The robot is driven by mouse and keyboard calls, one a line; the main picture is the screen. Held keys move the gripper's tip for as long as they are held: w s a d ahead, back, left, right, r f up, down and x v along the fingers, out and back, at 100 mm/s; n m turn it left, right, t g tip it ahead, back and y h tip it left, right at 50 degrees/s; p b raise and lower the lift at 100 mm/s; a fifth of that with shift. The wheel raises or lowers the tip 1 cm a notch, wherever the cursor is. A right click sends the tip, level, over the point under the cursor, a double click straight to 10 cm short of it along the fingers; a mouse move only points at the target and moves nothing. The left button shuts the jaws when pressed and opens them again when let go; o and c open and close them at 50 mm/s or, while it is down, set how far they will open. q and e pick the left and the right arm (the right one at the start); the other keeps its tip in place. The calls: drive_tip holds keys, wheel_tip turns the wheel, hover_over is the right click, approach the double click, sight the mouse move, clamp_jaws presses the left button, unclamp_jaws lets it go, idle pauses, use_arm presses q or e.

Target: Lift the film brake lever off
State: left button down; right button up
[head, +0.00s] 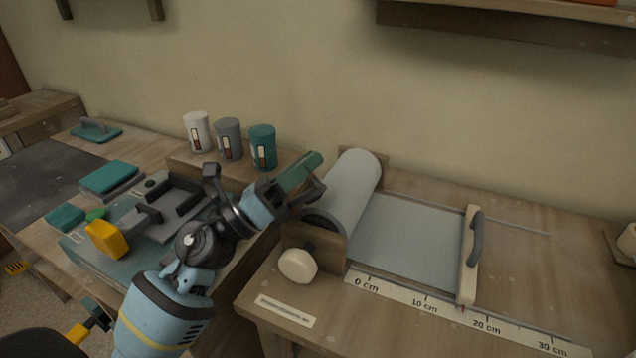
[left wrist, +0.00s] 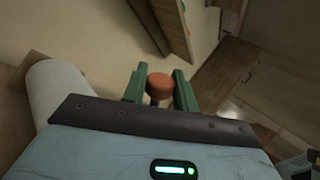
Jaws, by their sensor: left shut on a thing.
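My left gripper (head: 312,177) is beside the upper left end of a grey film roll (head: 350,188). In the left wrist view its green fingers (left wrist: 159,88) are shut on a round orange-brown knob (left wrist: 158,80), which I take to be the end of the film brake lever. In the head view the gripper hides the knob, and I cannot make out the rest of the lever or whether it is seated. The pale roll also shows at the left of the wrist view (left wrist: 58,88).
Film (head: 410,240) runs from the roll to a pale bar with a dark handle (head: 475,240). A scale strip (head: 465,320) lies in front. A cream knob (head: 297,265) sits on the roll's wooden end block. White, grey and teal pots (head: 263,147) stand behind my left arm.

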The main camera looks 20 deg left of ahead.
use_arm(q)
drive_tip(key=a+n+t+y+b, duration=0.1)
drive_tip(key=n, duration=0.1)
drive_tip(key=a+n+t+y, duration=0.1)
drive_tip(key=n+t, duration=0.1)
drive_tip(key=shift+a+r+n+b, duration=0.2)
drive_tip(key=shift+n+b, duration=0.1)
drive_tip(key=shift+b, duration=0.1)
drive_tip(key=shift+a+n+t+y, duration=0.25)
drive_tip(key=shift+n+t+y, duration=0.15)
drive_tip(key=shift+n+t, duration=0.2)
drive_tip(key=c, duration=1.2)
unclamp_jaws()
drive_tip(key=shift+a, duration=0.1)
drive_tip(key=shift+o, duration=0.2)
